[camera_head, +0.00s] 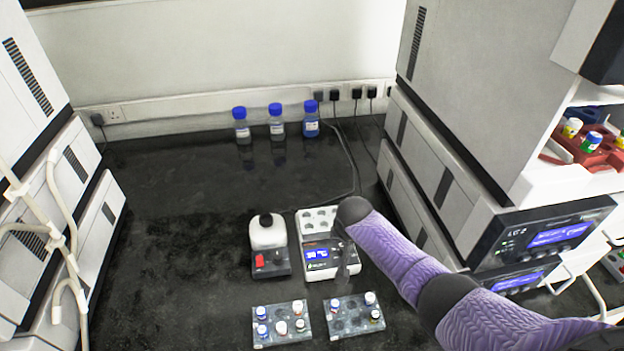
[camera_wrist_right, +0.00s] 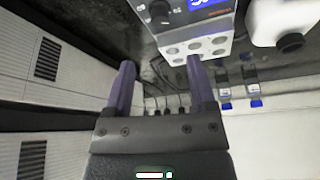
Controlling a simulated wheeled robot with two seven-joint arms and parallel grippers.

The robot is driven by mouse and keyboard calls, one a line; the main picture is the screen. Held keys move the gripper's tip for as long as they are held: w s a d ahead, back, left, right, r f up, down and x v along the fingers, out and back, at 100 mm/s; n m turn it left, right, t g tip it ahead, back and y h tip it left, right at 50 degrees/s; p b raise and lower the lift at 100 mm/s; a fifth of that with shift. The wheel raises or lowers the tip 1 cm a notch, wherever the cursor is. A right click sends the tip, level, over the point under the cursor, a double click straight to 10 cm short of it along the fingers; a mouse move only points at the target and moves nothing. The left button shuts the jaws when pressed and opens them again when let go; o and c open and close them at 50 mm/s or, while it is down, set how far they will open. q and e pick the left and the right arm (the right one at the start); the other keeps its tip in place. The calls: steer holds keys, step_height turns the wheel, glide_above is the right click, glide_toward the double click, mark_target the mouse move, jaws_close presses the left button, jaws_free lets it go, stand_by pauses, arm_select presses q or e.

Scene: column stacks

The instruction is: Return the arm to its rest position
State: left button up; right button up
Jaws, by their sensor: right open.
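My right arm (camera_head: 410,270), purple and black, reaches in from the right in the head view. Its gripper (camera_head: 346,262) hangs beside the heater block with the blue display (camera_head: 318,256), over the bench. In the right wrist view the two purple fingers of this gripper (camera_wrist_right: 160,65) are spread apart with nothing between them. The block's white top with round wells (camera_wrist_right: 194,47) shows just beyond the fingers. My left gripper is in neither view.
A white device with a red switch (camera_head: 268,246) stands left of the block. Two clear racks (camera_head: 281,338) (camera_head: 340,334) with small capped vials sit in front. Several blue-capped bottles (camera_head: 277,128) stand at the back. Tall instrument stacks (camera_head: 470,110) flank the dark bench.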

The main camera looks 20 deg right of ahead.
steer(key=s+a+f+n+y, duration=0.1)
steer(key=s+a+n+y, duration=0.1)
steer(key=s+a+n, duration=0.55)
steer(key=s+a+r, duration=0.2)
steer(key=s+r, duration=0.2)
steer(key=s, duration=0.5)
steer(key=s+a+r, duration=0.2)
steer(key=s+r, duration=0.2)
steer(key=s, duration=0.4)
step_height(320, 180, down, 22)
steer(key=s+r+g+b, duration=0.1)
steer(key=s+g+b, duration=0.1)
steer(key=b, duration=0.2)
arm_select(q)
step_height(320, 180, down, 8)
steer(key=b, duration=0.4)
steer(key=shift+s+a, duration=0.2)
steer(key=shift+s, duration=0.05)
arm_select(e)
steer(key=s+d+f+g, duration=0.1)
steer(key=s+d+f, duration=0.2)
steer(key=s+f, duration=1.1)
step_height(320, 180, down, 2)
steer(key=shift+s+n, duration=0.2)
steer(key=shift+n, duration=0.25)
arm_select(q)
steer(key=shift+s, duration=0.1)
